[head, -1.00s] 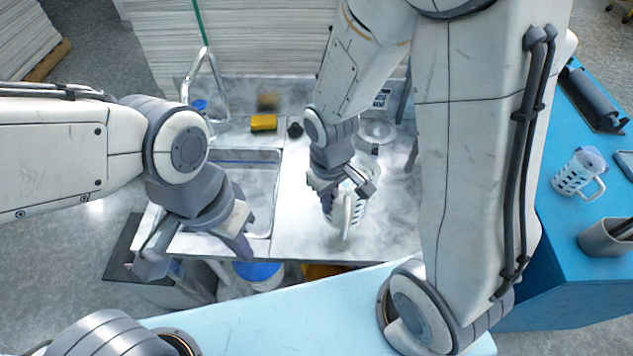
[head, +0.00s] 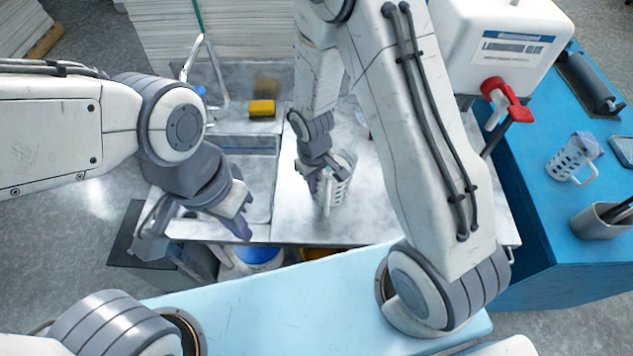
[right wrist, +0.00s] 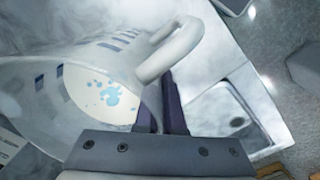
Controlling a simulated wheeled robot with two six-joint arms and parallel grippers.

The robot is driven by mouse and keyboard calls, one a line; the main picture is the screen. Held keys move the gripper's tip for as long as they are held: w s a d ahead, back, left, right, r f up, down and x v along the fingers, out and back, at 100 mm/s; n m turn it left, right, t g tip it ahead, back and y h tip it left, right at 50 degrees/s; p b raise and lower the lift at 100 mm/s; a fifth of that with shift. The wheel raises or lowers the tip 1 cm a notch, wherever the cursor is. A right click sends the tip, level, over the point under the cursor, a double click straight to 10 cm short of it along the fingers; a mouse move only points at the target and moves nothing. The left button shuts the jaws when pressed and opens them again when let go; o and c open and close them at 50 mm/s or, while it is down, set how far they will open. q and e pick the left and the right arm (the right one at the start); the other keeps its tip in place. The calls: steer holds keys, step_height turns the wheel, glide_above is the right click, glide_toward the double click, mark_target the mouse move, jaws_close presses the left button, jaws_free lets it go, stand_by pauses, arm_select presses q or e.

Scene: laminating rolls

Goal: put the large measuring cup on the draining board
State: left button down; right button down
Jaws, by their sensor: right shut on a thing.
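A white measuring cup with dark markings (head: 341,186) is in my right gripper (head: 322,176), over the pale draining board (head: 290,205) right of the sink. I cannot tell whether its base touches the board. In the right wrist view the cup (right wrist: 60,100) lies across the left, its handle (right wrist: 178,48) just beyond the fingers (right wrist: 162,112); the gripper is shut on it. A similar white measuring cup (head: 574,156) stands on the blue table at right. My left gripper (head: 194,234) is open and empty in front of the sink.
The sink basin (head: 262,175) has a tap (head: 211,75) and a yellow sponge (head: 262,109) behind it. A white container with a red tap (head: 505,45) stands at the back right. A grey holder (head: 600,222) and a roller (head: 588,82) are on the blue table (head: 520,200).

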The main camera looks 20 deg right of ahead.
steer(key=shift+f, duration=0.1)
steer(key=c, duration=1)
jaws_free()
steer(key=shift+c, duration=0.2)
